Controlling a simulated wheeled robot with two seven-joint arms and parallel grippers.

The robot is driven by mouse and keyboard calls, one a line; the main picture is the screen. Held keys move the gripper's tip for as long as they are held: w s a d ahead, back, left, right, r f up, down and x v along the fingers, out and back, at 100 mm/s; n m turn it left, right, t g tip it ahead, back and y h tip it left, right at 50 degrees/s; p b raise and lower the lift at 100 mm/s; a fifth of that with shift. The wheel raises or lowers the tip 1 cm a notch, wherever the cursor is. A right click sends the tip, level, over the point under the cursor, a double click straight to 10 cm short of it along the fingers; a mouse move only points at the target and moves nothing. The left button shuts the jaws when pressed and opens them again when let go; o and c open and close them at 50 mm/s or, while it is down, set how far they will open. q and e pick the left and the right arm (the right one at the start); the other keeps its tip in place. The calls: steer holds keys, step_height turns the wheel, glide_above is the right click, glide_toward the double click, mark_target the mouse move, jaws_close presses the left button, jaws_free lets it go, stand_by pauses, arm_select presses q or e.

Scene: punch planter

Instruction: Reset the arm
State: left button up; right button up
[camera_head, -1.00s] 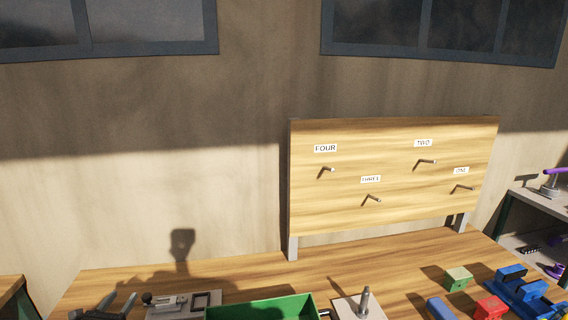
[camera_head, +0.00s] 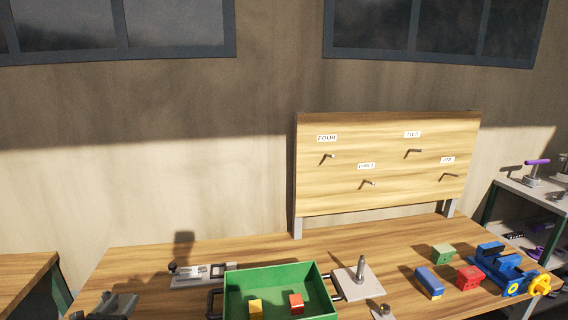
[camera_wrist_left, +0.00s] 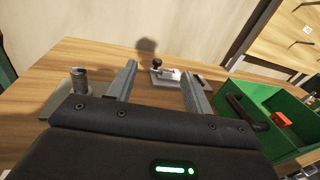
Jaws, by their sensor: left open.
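My left gripper (camera_head: 108,304) shows at the lower left edge of the head view, over the left part of the table. In the left wrist view its two fingers (camera_wrist_left: 160,82) stand wide apart with nothing between them. Beyond the fingertips, a metal punch fixture with a black knob (camera_wrist_left: 163,70) sits on the table; it also shows in the head view (camera_head: 200,274). My right gripper is in neither view.
A green bin (camera_head: 278,270) holds a yellow block (camera_head: 255,308) and a red block (camera_head: 296,303). Right of it are a plate with a post (camera_head: 360,280), green, blue and red blocks, and a blue vise (camera_head: 508,270). A pegboard (camera_head: 390,190) stands behind. A shelf (camera_head: 530,190) is at right.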

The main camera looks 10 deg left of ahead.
arm_select(q)
steer(key=s+d+f+n+g, duration=0.4)
steer(key=s+d+f+n, duration=0.2)
steer(key=d+n, duration=0.35)
steer(key=s+d+f+n+g, duration=0.4)
steer(key=s+d+f+n, duration=0.3)
steer(key=d, duration=0.4)
steer(key=s+d+r+n+g+h, duration=0.1)
steer(key=s+d+r+n+g, duration=0.15)
steer(key=s+d+n, duration=0.45)
steer(key=s+d+r+n+g+h, duration=0.15)
steer(key=s+d+n+g, duration=0.25)
steer(key=s+n, duration=0.5)
step_height(320, 180, down, 32)
steer(key=s+b, duration=0.3)
steer(key=b, duration=0.3)
steer(key=s+a+f+g+b, duration=0.1)
steer(key=s+a+f+b, duration=0.1)
steer(key=s+f, duration=0.6)
steer(key=s+a+f+m+g+b, duration=0.1)
steer(key=s+f+b, duration=0.1)
steer(key=s+f, duration=0.5)
step_height(320, 180, down, 5)
steer(key=shift+s+a+r+b, duration=0.1)
steer(key=shift+s+a+b, duration=0.25)
steer(key=shift+s+b, duration=0.05)
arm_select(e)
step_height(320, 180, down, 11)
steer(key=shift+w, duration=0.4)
